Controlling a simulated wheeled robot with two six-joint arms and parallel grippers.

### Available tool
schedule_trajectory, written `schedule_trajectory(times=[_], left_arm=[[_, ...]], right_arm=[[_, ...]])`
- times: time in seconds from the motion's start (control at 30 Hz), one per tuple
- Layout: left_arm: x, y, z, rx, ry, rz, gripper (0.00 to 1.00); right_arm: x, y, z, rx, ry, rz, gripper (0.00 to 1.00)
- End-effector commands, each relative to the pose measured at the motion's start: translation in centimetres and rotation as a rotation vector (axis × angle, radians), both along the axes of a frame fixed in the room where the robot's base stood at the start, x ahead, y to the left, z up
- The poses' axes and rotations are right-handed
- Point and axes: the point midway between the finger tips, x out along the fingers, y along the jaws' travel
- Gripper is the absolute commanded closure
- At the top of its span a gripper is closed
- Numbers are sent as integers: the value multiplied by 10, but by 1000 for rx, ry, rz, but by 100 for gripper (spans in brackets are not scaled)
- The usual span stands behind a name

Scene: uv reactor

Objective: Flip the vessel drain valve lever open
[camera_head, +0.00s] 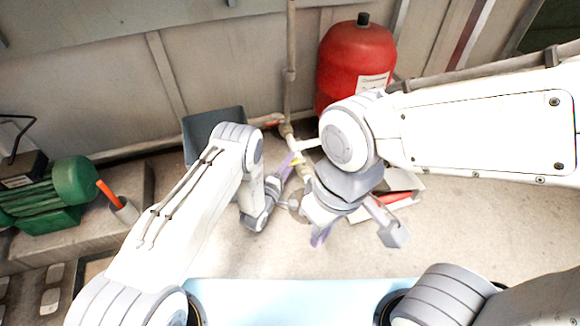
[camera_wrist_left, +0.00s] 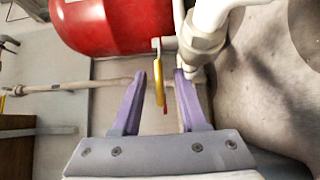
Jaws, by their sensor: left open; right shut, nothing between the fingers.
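In the left wrist view, a yellow lever with a red tip (camera_wrist_left: 159,82) hangs between the two purple fingers of my left gripper (camera_wrist_left: 160,75). The fingers are open, with a gap visible on each side of the lever. Its depth relative to the fingertips is hard to tell. The red vessel (camera_wrist_left: 110,25) is above it; it stands upright by the wall in the head view (camera_head: 357,55). There my left gripper (camera_head: 291,161) is by the pipework below left of the vessel, and the lever is mostly hidden. My right gripper (camera_head: 319,238) is lower, shut and empty.
A pale vertical pipe (camera_head: 291,75) runs down the wall beside the vessel. A dark grey bin (camera_head: 200,127) stands behind my left arm. A green motor (camera_head: 60,190) sits at far left. Red and white items (camera_head: 400,195) lie on the floor close to my right gripper.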

Motion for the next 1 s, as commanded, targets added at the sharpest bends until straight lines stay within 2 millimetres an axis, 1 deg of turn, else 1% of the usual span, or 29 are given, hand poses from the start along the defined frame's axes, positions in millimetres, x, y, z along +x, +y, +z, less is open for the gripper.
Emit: schedule_trajectory(times=[0.27,0.3,0.37,0.4,1.0], left_arm=[[2,-1,1,0,0,0,57],[2,-1,1,0,0,0,61],[2,-1,1,0,0,0,84],[2,-1,1,0,0,0,100],[2,-1,0,1,0,-1,100]], right_arm=[[0,0,-1,0,0,0,100],[0,0,-1,0,0,0,100],[0,0,-1,0,0,0,100],[0,0,-1,0,0,0,100],[0,0,-1,0,0,0,100]])
